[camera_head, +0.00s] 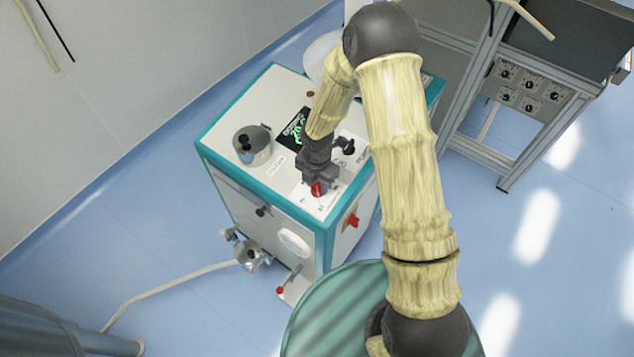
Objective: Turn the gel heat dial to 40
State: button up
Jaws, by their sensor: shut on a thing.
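A red dial (318,189) sits on the white top panel of the teal-edged machine (272,94), near its front corner. Small dark markings stand around it, too small to read, so I cannot tell its setting. My gripper (318,182) points down from above and is shut on this dial, hiding part of it. It appears to be the gel heat dial, but I cannot read its label.
On the machine top are a metal pot (251,146), a dark display (294,128) and a black knob (347,147). A red switch (351,221) is on its side. A green round surface (325,310) is in front. A dial panel (527,88) is at right.

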jog(key=shift+m+b, duration=0.3)
jog(key=shift+m, duration=0.2)
jog(key=m+b, duration=0.1)
jog(key=m, duration=0.1)
jog(key=shift+f+m, duration=0.1)
jog(key=shift+m, duration=0.3)
jog(key=m+t+b, duration=0.1)
jog(key=m+b, duration=0.1)
jog(key=m, duration=0.1)
jog(key=shift+s+m+y+b, duration=0.1)
jog(key=shift+m+y+b, duration=0.2)
jog(key=m+b, duration=0.3)
jog(key=m, duration=0.1)
jog(key=shift+t, duration=0.4)
jog(key=m+b, duration=0.2)
jog(key=m, duration=0.2)
jog(key=shift+s+a+t+b, duration=0.1)
jog(key=shift+t+b, duration=0.2)
jog(key=shift+b, duration=0.05)
jog(key=m+b, duration=0.2)
jog(key=m, duration=0.3)
jog(key=shift+t+b, duration=0.3)
jog(key=m, duration=0.2)
jog(key=m+h, duration=0.1)
jog(key=m, duration=0.1)
jog(key=shift+a+r, duration=0.1)
jog(key=shift+r, duration=0.1)
jog(key=shift+m+p, duration=0.5)
jog(key=shift+m, duration=0.6)
